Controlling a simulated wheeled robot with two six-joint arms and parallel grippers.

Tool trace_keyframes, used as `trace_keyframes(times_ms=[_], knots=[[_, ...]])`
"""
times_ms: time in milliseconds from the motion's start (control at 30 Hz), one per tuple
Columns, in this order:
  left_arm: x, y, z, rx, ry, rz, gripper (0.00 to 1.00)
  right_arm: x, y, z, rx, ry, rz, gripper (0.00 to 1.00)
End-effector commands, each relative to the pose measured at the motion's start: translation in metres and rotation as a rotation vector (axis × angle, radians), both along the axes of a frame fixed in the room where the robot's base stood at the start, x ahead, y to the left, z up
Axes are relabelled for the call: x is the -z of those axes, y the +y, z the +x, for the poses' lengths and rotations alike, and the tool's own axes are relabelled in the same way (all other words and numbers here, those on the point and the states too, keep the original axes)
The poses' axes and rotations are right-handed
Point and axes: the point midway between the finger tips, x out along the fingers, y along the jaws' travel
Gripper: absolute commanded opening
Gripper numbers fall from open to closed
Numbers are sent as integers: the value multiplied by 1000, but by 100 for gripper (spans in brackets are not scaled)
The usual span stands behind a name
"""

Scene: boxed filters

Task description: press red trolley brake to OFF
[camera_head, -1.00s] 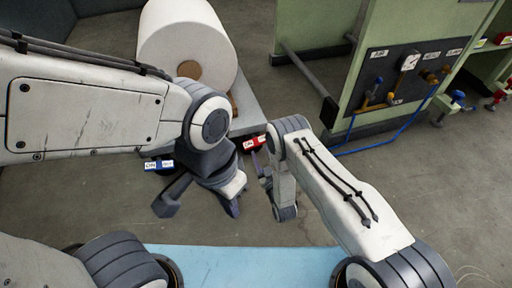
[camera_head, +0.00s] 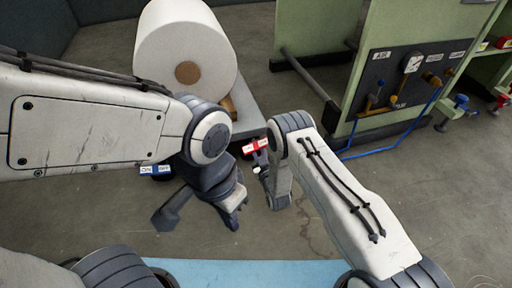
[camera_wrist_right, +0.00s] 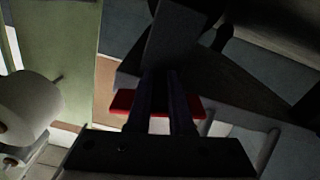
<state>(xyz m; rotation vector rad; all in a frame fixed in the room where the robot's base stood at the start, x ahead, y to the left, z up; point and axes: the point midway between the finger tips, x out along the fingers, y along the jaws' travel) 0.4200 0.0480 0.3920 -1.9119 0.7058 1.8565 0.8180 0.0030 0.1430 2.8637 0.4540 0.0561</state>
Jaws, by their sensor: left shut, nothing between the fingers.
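The trolley (camera_head: 247,118) stands on the floor in the head view, bearing a big white roll (camera_head: 160,45). A red brake pedal (camera_head: 256,147) with a white label sticks out at its near right. A blue pedal (camera_head: 155,170) with a label sticks out at its near left. My right gripper (camera_head: 261,167) is just below the red pedal. In the right wrist view its fingers (camera_wrist_right: 165,90) lie across the red pedal (camera_wrist_right: 122,101), partly hiding it; contact and finger gap are unclear. My left gripper (camera_head: 238,216) is shut and empty, below the trolley's near edge.
A green workbench (camera_head: 355,60) with a dark valve panel (camera_head: 410,68), a gauge and blue hoses stands at the upper right. A light blue surface (camera_head: 245,272) lies along the bottom edge. Open floor (camera_head: 400,185) lies at the right.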

Motion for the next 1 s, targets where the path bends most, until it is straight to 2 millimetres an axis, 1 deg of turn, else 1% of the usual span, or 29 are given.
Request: trace_keyframes(times_ms=[267, 700, 1000], knots=[[-6, 0, 0, 0, 0, 0, 0, -1, 0, -1, 0, 15, 42, 0], [-29, 0, 0, 0, 0, 0, 0, -1, 2, -2, 1, 102, 305, 0], [-38, 0, 0, 0, 0, 0, 0, 0, 3, -2, 2, 147, 440, 0]])
